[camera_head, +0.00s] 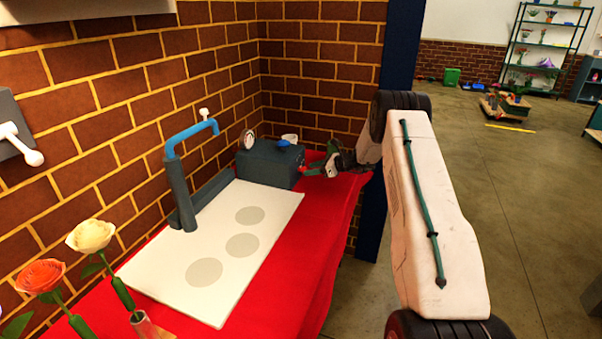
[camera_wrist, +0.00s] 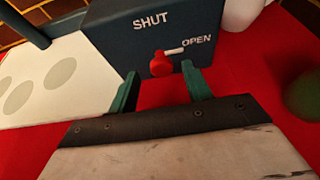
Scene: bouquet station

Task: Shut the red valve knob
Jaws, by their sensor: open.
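The red valve knob (camera_wrist: 160,64) sits on the front face of a dark blue-grey box (camera_wrist: 112,32). Its white pointer is turned toward the word OPEN, and the word SHUT is printed to the upper left. The box also shows in the head view (camera_head: 262,165), at the far end of the red table. My gripper (camera_wrist: 160,73) is open, its two green fingers on either side of the knob in the picture, the fingertips close to the box face. I cannot tell whether they touch the knob. In the head view my gripper (camera_head: 318,169) is right beside the box.
A white board (camera_head: 180,270) with grey circles lies on the red table (camera_head: 290,290). A blue-topped tap (camera_head: 190,138) stands at its left edge. A gauge (camera_head: 248,139) and a white cup (camera_head: 290,138) are by the box. Flowers (camera_head: 90,236) stand at the near left. Brick walls close off the left and back.

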